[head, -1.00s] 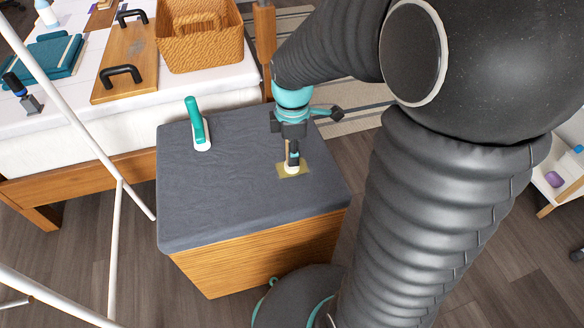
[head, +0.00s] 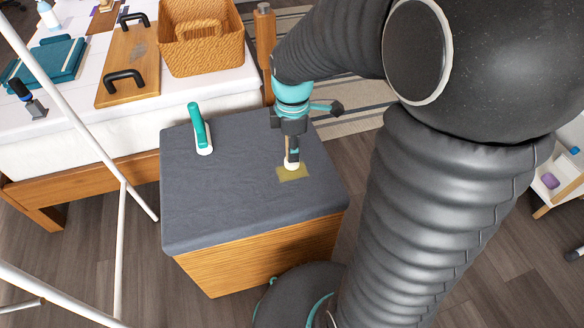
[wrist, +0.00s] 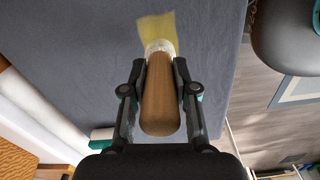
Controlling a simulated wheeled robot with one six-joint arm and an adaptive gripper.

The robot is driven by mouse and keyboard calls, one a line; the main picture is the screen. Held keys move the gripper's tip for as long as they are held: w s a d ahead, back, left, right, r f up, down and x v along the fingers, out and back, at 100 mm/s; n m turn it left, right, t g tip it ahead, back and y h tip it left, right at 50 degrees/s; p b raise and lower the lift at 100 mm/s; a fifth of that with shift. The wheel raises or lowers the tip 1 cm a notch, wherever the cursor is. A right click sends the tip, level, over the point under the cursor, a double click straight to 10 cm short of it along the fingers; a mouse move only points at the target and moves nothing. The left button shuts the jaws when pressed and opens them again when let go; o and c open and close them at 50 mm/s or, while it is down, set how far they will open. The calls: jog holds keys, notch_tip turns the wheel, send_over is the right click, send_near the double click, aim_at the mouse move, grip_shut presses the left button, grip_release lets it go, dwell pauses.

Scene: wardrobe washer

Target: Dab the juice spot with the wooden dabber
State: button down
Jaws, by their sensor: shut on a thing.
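My gripper (head: 292,150) is shut on the wooden dabber, whose brown handle (wrist: 160,95) stands between the fingers in the wrist view. The dabber's pale pad (head: 292,165) points down at the yellow juice spot (head: 294,175) on the grey top of the bench (head: 225,205). In the wrist view the spot (wrist: 155,27) shows just beyond the pad. In the head view the pad is at the spot's far edge. I cannot tell whether it touches the cloth.
A teal-handled brush (head: 200,130) lies on the bench, left of my gripper. A bed (head: 130,140) behind holds a wicker basket (head: 200,45), a wooden board with black handles (head: 130,65) and teal folded cloth (head: 50,62). White poles (head: 122,230) stand at the left.

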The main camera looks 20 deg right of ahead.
jog(key=shift+f, duration=0.1)
dwell(0.3)
jog(key=shift+f+b, duration=0.65)
jog(key=shift+f, duration=0.2)
jog(key=shift+f+b, duration=0.35)
jog(key=shift+f, duration=0.3)
dwell(0.3)
jog(key=shift+r, duration=0.2)
jog(key=shift+r+p, duration=1.3)
jog(key=shift+r, duration=0.05)
notch_tip(320, 180, up, 6)
jog(key=p, duration=0.5)
jog(key=shift+r, duration=0.1)
jog(key=shift+s, duration=0.1)
dwell(0.3)
